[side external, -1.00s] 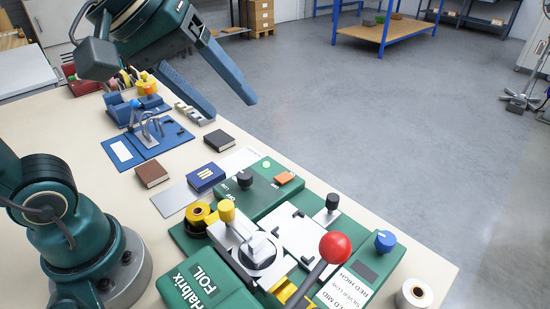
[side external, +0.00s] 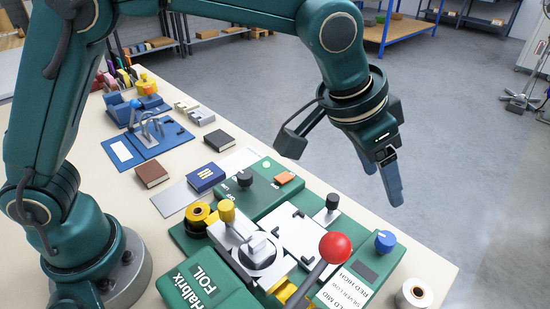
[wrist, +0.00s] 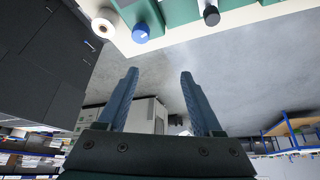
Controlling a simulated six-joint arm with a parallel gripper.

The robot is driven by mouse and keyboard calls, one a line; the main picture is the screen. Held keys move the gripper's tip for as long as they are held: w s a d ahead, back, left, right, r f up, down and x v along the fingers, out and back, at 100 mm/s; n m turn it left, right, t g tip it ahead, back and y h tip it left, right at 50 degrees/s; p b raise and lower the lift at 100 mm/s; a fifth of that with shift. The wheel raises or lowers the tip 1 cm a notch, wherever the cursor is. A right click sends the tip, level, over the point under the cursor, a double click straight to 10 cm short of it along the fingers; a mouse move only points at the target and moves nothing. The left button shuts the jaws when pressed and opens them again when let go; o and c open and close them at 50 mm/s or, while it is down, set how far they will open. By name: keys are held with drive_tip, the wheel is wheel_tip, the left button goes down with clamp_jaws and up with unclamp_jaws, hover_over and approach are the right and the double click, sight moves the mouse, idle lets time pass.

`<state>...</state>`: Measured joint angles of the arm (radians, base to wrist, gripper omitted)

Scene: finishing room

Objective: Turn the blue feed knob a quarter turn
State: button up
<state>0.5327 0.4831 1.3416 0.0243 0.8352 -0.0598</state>
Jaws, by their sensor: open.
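The blue feed knob (side external: 385,241) stands upright at the right end of the green foil machine (side external: 262,195), near the bench edge. It also shows in the wrist view (wrist: 141,33), near the top. My gripper (side external: 385,186) is open and empty, in the air above and beyond the machine's right end. In the wrist view its two blue fingers (wrist: 159,76) are spread wide apart with nothing between them. The fingers are apart from the knob.
A red ball-topped lever (side external: 335,248) rises left of the knob. A black knob (side external: 332,202) is behind it, and a white roll (side external: 413,293) stands at the front right. Books and a blue fixture (side external: 150,143) lie at the left.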

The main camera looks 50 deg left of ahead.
drive_tip(key=m+g, duration=0.1)
hover_over(387, 238)
drive_tip(key=s+a, duration=0.1)
drive_tip(key=s, duration=0.1)
wheel_tip(387, 238, down, 5)
drive_tip(key=shift+a+r, duration=0.15)
drive_tip(key=shift+x, duration=2.3)
clamp_jaws()
